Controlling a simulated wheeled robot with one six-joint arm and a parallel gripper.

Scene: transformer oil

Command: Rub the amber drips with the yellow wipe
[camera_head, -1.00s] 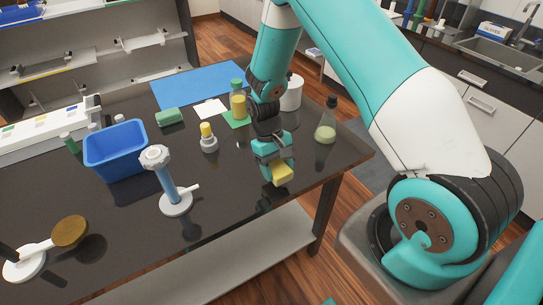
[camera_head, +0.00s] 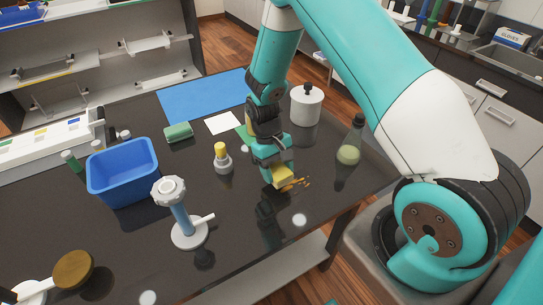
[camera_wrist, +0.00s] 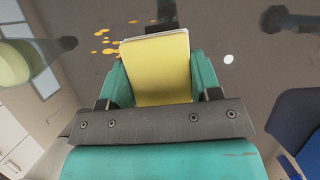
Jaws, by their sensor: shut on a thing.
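My gripper (camera_head: 274,163) is shut on the yellow wipe (camera_head: 283,175), a folded yellow pad with a pale edge, low over the dark glossy table. In the wrist view the wipe (camera_wrist: 158,65) stands between my teal fingers. The amber drips (camera_head: 298,184) are a cluster of small orange spots just right of the wipe in the head view. In the wrist view the drips (camera_wrist: 107,39) lie to the upper left of the wipe, and some may be hidden behind it. I cannot tell whether the wipe touches the table.
A bottle of pale green liquid (camera_head: 349,153) stands right of the drips. A white lidded pot (camera_head: 306,107), a small yellow-topped bottle (camera_head: 222,160), a blue-stemmed stand (camera_head: 182,221) and a blue bin (camera_head: 124,176) stand around. The table's front right edge is near.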

